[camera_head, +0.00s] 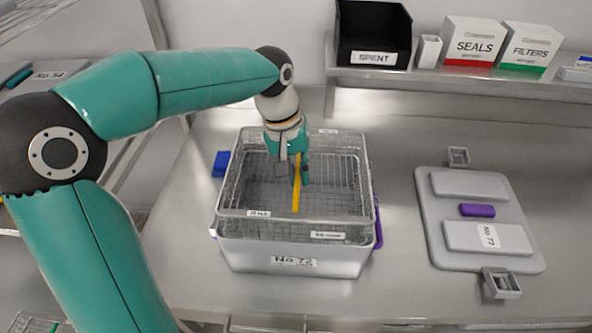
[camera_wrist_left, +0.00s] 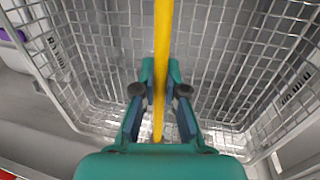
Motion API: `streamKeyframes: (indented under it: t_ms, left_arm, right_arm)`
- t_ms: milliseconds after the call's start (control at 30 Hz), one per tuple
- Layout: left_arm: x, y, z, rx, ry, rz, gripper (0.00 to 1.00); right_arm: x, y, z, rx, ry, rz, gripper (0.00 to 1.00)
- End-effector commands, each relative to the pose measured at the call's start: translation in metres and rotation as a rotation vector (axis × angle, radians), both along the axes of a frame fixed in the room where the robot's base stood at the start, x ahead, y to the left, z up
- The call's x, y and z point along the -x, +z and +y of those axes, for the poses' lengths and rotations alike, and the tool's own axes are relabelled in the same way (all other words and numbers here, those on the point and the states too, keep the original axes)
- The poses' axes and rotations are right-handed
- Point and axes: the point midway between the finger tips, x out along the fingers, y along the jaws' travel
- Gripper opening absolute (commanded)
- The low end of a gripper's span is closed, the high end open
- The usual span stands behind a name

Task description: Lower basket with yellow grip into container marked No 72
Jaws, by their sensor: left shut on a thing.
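The wire basket (camera_head: 345,165) has a yellow grip (camera_head: 296,198) across its middle. My left gripper (camera_head: 299,170) is shut on the yellow grip; the left wrist view also shows the gripper (camera_wrist_left: 160,92) closed around the grip (camera_wrist_left: 163,35). The grey container marked No 72 (camera_head: 290,261) stands on the bench directly below the basket. The basket's rim shows above the container's rim, and its lower part is hidden by the container's front wall. I cannot tell whether the basket's bottom touches the container's floor. The basket looks about level. My right gripper is not in view.
A grey lid with a purple handle (camera_head: 477,210) and a No 77-like label lies on the bench at right. Blue (camera_head: 221,163) and purple (camera_head: 377,222) latches stick out at the container's sides. A shelf behind holds a black SPENT bin (camera_head: 372,30) and boxes.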

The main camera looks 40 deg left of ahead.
Motion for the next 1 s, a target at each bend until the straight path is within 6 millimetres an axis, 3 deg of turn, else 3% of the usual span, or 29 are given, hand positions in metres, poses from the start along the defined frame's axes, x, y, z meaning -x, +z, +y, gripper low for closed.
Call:
streamKeyframes:
  t_ms: [1000]
  left_arm:
    - [0.0,-0.031,0.0,0.0,0.0,-0.001,0.0]
  right_arm:
    - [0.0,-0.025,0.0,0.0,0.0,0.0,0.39]
